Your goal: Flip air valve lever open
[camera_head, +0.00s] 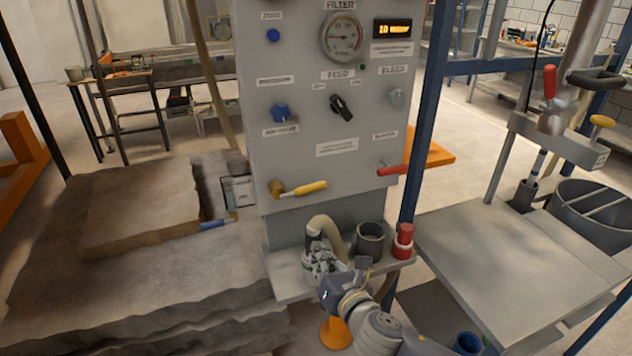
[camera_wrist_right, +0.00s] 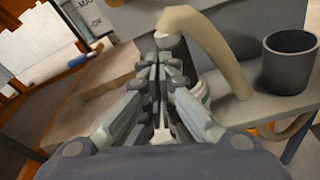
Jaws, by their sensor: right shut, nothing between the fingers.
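A grey control panel (camera_head: 354,110) stands in the middle of the head view. A brass valve with a yellow lever (camera_head: 303,188) sits low on its left side, the lever pointing right and nearly level. A red lever (camera_head: 392,170) sits at the panel's lower right. The labels are too small to tell which one is the air valve. My right gripper (camera_head: 316,252) is shut and empty, below the yellow lever and apart from it, close to a beige hose (camera_head: 328,225). The right wrist view shows its closed fingers (camera_wrist_right: 164,62) in front of the hose (camera_wrist_right: 205,40). Neither lever shows there.
A shelf (camera_head: 290,280) under the panel holds a dark grey cup (camera_head: 370,240), also in the wrist view (camera_wrist_right: 288,65), and a red capped object (camera_head: 403,240). A sandbed (camera_head: 130,250) lies left.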

